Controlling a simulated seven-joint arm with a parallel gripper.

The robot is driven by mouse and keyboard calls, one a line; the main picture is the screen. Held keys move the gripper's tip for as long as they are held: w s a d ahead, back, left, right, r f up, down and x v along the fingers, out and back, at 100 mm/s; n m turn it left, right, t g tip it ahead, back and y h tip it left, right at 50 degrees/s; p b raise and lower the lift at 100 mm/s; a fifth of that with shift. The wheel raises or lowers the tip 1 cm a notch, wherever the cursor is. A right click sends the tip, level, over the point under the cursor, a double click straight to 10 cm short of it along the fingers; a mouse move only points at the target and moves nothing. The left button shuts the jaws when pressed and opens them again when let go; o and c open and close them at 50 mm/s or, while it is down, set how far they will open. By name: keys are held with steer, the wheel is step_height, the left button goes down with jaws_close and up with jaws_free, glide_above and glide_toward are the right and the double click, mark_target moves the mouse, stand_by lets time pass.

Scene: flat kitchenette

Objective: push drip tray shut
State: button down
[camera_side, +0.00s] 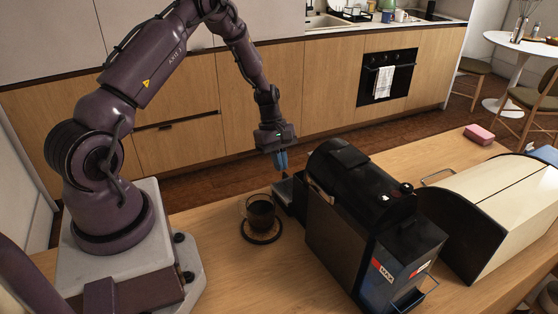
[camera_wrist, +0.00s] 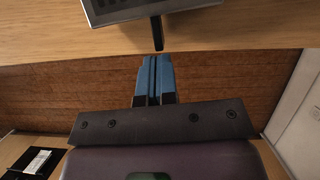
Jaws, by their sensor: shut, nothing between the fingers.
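The drip tray (camera_side: 284,190) is a dark tray with a grey top, sticking out from the base of the black coffee machine (camera_side: 345,225) on its far left side. In the wrist view the tray (camera_wrist: 125,10) shows at the top edge, with a short dark handle (camera_wrist: 157,34) pointing toward my fingers. My gripper (camera_side: 281,164) has blue fingers, pressed together and empty. It hangs just off the tray's outer end, above the counter's far edge. In the wrist view my fingertips (camera_wrist: 155,58) are close to the handle's end; I cannot tell whether they touch.
A glass cup of dark liquid (camera_side: 261,208) stands on a dark round coaster (camera_side: 262,238), left of the machine. A cream and black bread box (camera_side: 500,210) stands right of the machine. A pink block (camera_side: 479,134) lies behind it.

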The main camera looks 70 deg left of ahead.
mark_target(289, 177)
steer(key=d, duration=0.4)
steer(key=shift+w, duration=0.2)
